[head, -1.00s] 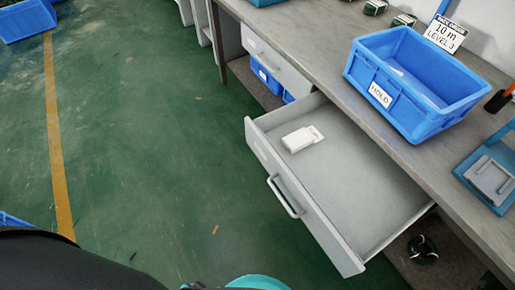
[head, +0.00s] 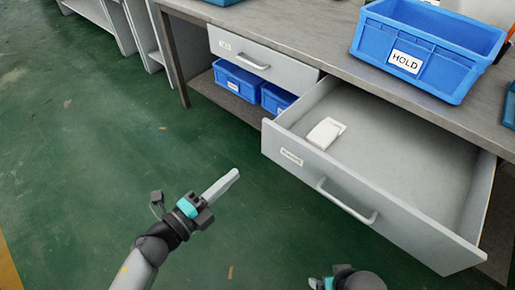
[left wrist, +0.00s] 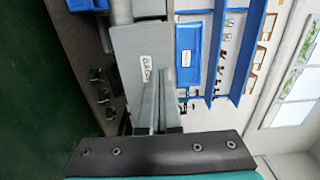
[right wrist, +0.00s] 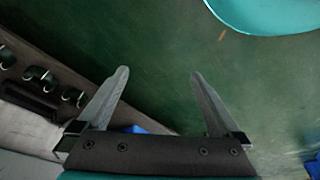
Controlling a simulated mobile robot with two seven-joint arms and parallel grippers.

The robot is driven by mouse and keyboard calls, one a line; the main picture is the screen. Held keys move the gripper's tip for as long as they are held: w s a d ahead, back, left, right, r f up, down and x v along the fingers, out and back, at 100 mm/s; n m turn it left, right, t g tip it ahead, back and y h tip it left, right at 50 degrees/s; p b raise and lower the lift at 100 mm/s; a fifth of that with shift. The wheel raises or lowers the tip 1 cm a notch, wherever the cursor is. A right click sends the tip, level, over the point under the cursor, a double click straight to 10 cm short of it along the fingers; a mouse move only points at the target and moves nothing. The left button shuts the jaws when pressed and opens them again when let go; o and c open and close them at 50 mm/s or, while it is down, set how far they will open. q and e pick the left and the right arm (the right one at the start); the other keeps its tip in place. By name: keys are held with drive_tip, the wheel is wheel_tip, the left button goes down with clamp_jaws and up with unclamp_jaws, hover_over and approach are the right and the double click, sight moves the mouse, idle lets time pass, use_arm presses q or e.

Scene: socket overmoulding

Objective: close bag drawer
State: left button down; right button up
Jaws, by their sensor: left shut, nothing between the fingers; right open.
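The open grey drawer (head: 385,205) sticks out from under the workbench on the right of the head view. Its front has a small label and a bar handle (head: 345,203). A white packet (head: 325,132) lies inside near its left end. My left gripper (head: 233,174) is shut and empty over the floor, left of the drawer front and apart from it. Its fingers also show in the left wrist view (left wrist: 160,92). My right gripper shows in the right wrist view (right wrist: 158,76), open and empty above the green floor. Only a part of the right arm shows in the head view, below the drawer.
A second drawer (head: 262,61) under the bench is closed. Blue bins (head: 240,84) stand on the shelf below it. A blue HOLD crate (head: 425,50) stands on the worktop (head: 300,30). The green floor (head: 90,150) in front is clear.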

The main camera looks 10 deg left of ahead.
use_arm(q)
drive_tip(key=b, duration=0.2)
approach(277, 136)
drive_tip(key=x, duration=0.5)
drive_tip(key=shift+w+d+f, duration=0.1)
drive_tip(key=shift+w, duration=0.1)
drive_tip(key=shift+w+d+b, duration=0.3)
drive_tip(key=shift+w+d, duration=0.15)
drive_tip(key=shift+w, duration=0.15)
use_arm(e)
wheel_tip(277, 136, up, 6)
drive_tip(key=w+t, duration=0.1)
drive_tip(key=shift+w, duration=0.3)
drive_tip(key=shift+f, duration=0.1)
